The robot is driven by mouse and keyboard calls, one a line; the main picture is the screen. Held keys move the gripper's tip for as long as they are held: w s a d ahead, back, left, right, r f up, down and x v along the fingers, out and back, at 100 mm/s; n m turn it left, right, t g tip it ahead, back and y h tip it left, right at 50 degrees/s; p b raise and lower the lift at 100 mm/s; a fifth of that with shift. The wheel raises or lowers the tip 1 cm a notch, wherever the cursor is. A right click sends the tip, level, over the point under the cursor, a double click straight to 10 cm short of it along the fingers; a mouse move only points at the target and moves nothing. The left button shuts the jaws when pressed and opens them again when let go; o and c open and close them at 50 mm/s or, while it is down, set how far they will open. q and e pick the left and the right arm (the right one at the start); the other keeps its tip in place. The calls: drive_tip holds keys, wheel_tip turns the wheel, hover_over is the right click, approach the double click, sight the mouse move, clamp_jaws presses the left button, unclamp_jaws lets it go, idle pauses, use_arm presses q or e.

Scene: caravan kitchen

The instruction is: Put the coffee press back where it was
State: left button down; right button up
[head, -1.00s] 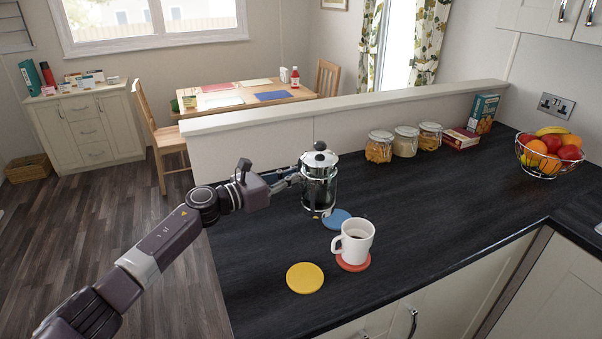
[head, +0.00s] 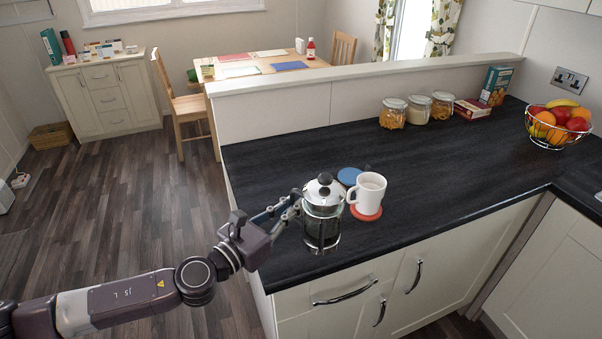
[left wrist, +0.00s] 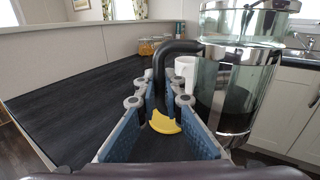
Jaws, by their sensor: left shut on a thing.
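The coffee press (head: 322,222), glass with a chrome frame and black knob, is upright over the front left of the counter. My left gripper (head: 292,206) is shut on its black handle (left wrist: 160,74); the press also shows in the left wrist view (left wrist: 237,82). A yellow coaster (left wrist: 164,122) shows beyond and below the fingers in the left wrist view; in the head view the press hides it. I cannot tell whether the press base touches anything. My right gripper is not in view.
A white mug (head: 369,191) stands on a red coaster (head: 366,214) close to the right of the press. A blue coaster (head: 348,177) lies behind. Jars (head: 417,110), boxes (head: 471,109) and a fruit bowl (head: 556,128) stand farther back. The counter's middle right is clear.

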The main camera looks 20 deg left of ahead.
use_arm(q)
drive_tip(key=s+f+n+t+y, duration=0.1)
drive_tip(key=s+n+y, duration=0.3)
drive_tip(key=s, duration=1.7)
drive_tip(key=y, duration=0.3)
drive_tip(key=shift+s+a+n+t, duration=0.2)
drive_tip(key=shift+a+n+t, duration=0.1)
drive_tip(key=shift+n, duration=0.1)
